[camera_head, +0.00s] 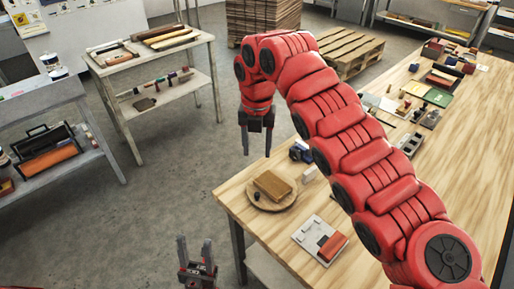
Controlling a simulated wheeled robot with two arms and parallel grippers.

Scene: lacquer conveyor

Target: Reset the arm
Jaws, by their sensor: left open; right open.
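My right arm, red and segmented, reaches in from the lower right and bends down at its far end. My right gripper (257,153) hangs from it over the floor, just beyond the left edge of the wooden table (450,150). It is open, with nothing between its fingers. My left gripper (195,243) is low in the picture, left of the table's near corner. Its fingers point up, open and empty. Most of my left arm is out of view below.
A round board with a brown block (273,184) and a white plate with a red block (320,240) lie near the table's left edge. A two-tier shelf stand (150,95) and a grey bench (40,105) stand at left. Pallets (350,50) lie behind. Open floor lies between.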

